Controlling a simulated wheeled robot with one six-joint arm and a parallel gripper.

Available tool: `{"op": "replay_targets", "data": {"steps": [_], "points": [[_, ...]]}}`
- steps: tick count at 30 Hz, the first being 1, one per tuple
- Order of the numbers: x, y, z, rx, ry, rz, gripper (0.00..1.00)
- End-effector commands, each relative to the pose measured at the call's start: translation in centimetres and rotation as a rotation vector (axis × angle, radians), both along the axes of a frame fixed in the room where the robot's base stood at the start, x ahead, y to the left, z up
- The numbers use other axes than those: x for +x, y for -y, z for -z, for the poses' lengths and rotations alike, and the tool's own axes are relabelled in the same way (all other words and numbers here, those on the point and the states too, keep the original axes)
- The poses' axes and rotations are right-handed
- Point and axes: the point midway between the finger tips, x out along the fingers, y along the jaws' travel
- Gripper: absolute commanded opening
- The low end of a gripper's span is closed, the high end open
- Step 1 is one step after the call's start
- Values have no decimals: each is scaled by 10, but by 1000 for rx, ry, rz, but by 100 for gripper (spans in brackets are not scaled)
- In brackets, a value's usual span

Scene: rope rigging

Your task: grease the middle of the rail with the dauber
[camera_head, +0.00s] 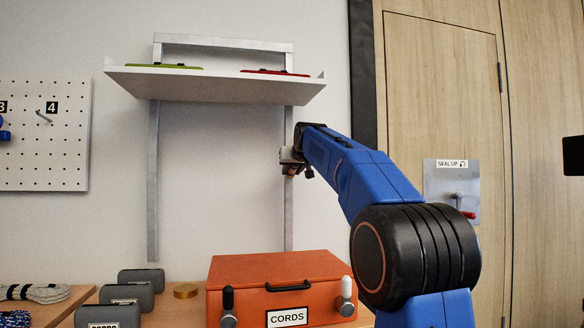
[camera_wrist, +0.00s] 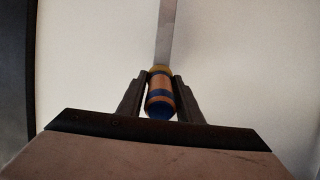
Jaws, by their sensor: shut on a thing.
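My gripper (camera_head: 289,160) is raised in front of the right upright rail (camera_head: 288,222) under the wall shelf, at about the middle of its visible length. The left upright rail (camera_head: 153,180) stands apart. No grease is clearly visible on either rail.
The shelf (camera_head: 215,87) above holds a green and a red flat item. Below are an orange CORDS case (camera_head: 280,270), a round brass tin (camera_head: 186,291) and several grey boxes (camera_head: 141,277). A pegboard (camera_head: 45,150) hangs left; a wooden door (camera_head: 440,100) is right.

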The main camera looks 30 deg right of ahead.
Motion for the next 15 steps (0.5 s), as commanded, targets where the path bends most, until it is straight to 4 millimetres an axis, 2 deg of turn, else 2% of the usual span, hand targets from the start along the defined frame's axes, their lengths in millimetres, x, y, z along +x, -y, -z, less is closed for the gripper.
{"op": "replay_targets", "data": {"steps": [5,15], "points": [[0,0,5,0,-1,0,10],[1,0,29,0,-1,0,10]]}}
